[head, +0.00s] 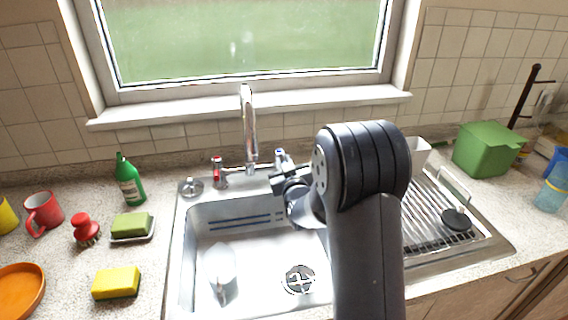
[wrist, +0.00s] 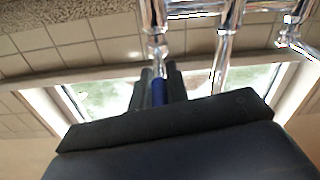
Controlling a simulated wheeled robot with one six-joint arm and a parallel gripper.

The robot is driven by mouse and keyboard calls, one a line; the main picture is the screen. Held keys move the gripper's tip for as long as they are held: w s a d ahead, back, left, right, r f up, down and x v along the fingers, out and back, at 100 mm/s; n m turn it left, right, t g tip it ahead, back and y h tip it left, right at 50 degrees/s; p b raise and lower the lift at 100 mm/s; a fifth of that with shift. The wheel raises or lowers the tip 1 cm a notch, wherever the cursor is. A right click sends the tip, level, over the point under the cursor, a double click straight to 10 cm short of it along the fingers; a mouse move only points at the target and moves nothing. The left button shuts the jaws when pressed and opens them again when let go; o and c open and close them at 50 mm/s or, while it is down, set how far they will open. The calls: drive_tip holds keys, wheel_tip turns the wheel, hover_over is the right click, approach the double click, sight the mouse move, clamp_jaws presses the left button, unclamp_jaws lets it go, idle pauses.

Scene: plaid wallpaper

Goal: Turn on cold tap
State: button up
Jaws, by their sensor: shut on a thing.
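The cold tap (head: 279,154) stands at the right of the chrome spout (head: 249,125), behind the sink. In the wrist view its blue-marked handle (wrist: 158,92) sits between my two dark fingers. My gripper (head: 279,178) is at this tap and is shut on its handle; in the wrist view my gripper (wrist: 161,80) shows its fingers on both sides of the blue part. The hot tap (head: 217,171), with a red mark, stands left of the spout. No running water is visible. My arm hides part of the sink and counter in the head view.
The sink (head: 255,240) holds a clear cup-like thing (head: 221,268) and a drain. A dish rack (head: 435,215) is at the right, near a green box (head: 487,149). A green bottle (head: 129,180), sponge (head: 117,282) and red mug (head: 43,212) stand left. The window is behind.

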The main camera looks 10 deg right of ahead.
clamp_jaws()
drive_tip(key=shift+d+n+y+b, duration=0.25)
drive_tip(key=shift+n+y+b, duration=0.15)
drive_tip(key=shift+y+b, duration=0.3)
drive_tip(key=n+y, duration=0.1)
drive_tip(key=d+n+g+y, duration=0.1)
drive_tip(key=y, duration=0.1)
drive_tip(key=d+n+y, duration=0.1)
drive_tip(key=y, duration=0.1)
drive_tip(key=shift+w+d+r+n+g, duration=0.1)
drive_tip(key=shift+w+r+n+g, duration=0.2)
drive_tip(key=shift+n, duration=0.1)
drive_tip(key=shift+f+y, duration=0.1)
drive_tip(key=shift+y, duration=0.2)
drive_tip(key=o, duration=0.8)
unclamp_jaws()
drive_tip(key=shift+f, duration=0.1)
